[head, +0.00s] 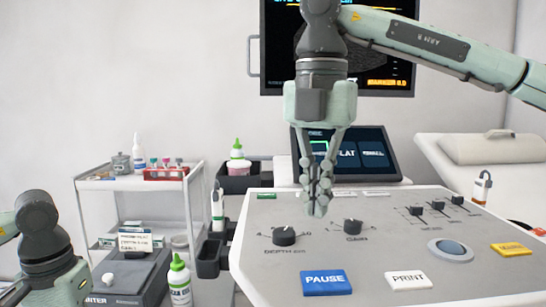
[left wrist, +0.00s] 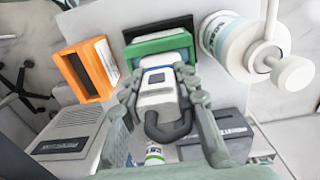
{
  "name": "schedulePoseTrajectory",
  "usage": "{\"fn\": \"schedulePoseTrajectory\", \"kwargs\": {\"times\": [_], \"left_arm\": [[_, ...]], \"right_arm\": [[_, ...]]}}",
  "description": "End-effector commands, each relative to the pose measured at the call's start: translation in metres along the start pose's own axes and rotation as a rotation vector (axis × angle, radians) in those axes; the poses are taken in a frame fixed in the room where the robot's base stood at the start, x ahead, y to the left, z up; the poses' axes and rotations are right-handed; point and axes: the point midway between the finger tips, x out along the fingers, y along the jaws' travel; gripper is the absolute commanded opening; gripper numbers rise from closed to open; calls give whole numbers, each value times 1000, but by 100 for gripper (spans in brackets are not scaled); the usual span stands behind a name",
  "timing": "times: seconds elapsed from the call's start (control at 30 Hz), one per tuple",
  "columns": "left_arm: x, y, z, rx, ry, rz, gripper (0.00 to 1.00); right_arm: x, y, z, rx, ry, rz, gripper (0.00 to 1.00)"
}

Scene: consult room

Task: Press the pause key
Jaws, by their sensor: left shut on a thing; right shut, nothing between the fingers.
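The blue PAUSE key (head: 326,283) is at the front of the sloping grey-white control panel (head: 262,240), with nothing covering it. My right gripper (head: 318,206) points down with its fingers closed and empty. In the head view its tips appear above the PAUSE key, between the depth and gain knobs; their height over the panel is hard to tell. My left gripper (left wrist: 160,88) shows in the left wrist view, shut on a white probe-like device (left wrist: 156,92) with a dark curved part. In the head view only my left arm shows, at the lower left.
A white PRINT key (head: 408,280) sits right of PAUSE. A trackball (head: 450,251), a yellow key (head: 511,249), knobs and sliders are also on the panel. A screen (head: 352,155) stands behind. In the left wrist view, an orange box (left wrist: 90,70) and green box (left wrist: 158,45) lie nearby.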

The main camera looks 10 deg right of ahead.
Motion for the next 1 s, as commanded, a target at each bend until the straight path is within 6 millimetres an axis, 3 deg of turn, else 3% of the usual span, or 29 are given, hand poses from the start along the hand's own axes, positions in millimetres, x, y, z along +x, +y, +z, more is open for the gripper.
{"fn": "schedulePoseTrajectory", "kwargs": {"times": [0.1,0.2,0.7,1.0], "left_arm": [[0,0,0,0,1,0,0],[0,0,0,0,1,0,0],[-1,0,0,0,2,0,0],[-1,0,0,0,2,0,0]], "right_arm": [[0,-20,-14,5,7,-7,0],[3,-26,-19,7,13,-10,0],[59,-26,-21,6,16,-11,0],[70,-26,-20,7,14,-11,0]]}}
